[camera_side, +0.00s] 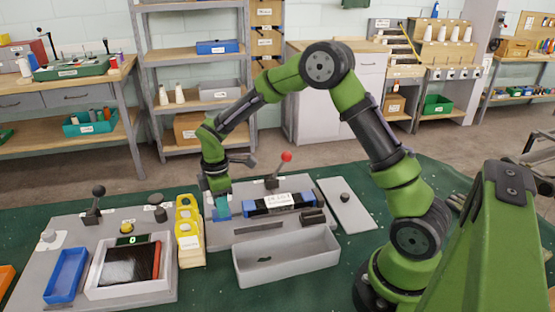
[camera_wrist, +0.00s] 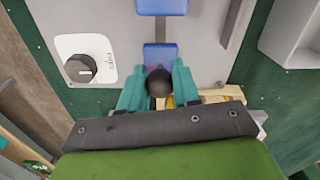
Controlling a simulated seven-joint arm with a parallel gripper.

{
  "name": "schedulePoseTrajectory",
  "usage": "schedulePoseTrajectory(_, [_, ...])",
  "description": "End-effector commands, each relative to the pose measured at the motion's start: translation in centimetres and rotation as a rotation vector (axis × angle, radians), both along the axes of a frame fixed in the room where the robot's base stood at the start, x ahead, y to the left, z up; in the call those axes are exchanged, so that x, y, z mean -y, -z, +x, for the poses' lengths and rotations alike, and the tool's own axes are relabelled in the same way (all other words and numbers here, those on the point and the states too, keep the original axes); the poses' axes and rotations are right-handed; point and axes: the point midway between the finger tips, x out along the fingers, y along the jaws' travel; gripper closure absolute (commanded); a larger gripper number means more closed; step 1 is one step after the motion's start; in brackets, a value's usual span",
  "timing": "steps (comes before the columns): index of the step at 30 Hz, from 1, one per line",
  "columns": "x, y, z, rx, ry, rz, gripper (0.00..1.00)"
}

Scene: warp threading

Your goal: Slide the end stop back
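My gripper (camera_side: 221,209) has teal fingers and points down at the left end of the grey fixture plate (camera_side: 243,239). In the wrist view, the two fingers (camera_wrist: 158,92) stand on either side of a round black knob (camera_wrist: 158,80), which looks like the end stop's knob. The knob fills most of the gap; I cannot tell whether the fingers press on it. The end stop's body is mostly hidden by the fingers. Blue blocks (camera_wrist: 160,54) lie just beyond the knob, in line with it. In the side view, a black and blue carriage (camera_side: 283,203) lies right of the gripper.
A red-ball lever (camera_side: 286,157) stands behind the carriage. A long grey bin (camera_side: 285,261) sits in front, and yellow bins (camera_side: 189,240) stand close left of the gripper. A dial (camera_wrist: 80,68) with a white label is beside the fingers in the wrist view.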

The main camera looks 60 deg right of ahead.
Motion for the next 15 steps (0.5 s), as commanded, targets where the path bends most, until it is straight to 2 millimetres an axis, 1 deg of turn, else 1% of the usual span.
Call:
schedulePoseTrajectory(1, [0.0,0.0,0.0,0.001,0.0,-0.001,0.82])
schedulePoseTrajectory(4, [0.0,0.0,0.0,0.001,-0.001,-0.001,0.98])
schedulePoseTrajectory(5, [0.0,0.0,0.0,0.001,-0.001,-0.001,1.0])
schedulePoseTrajectory(11, [-0.1,-0.1,0.1,0.002,-0.001,0.0,1.0])
schedulePoseTrajectory(15, [-1.3,0.0,1.4,0.003,-0.005,-0.001,1.0])
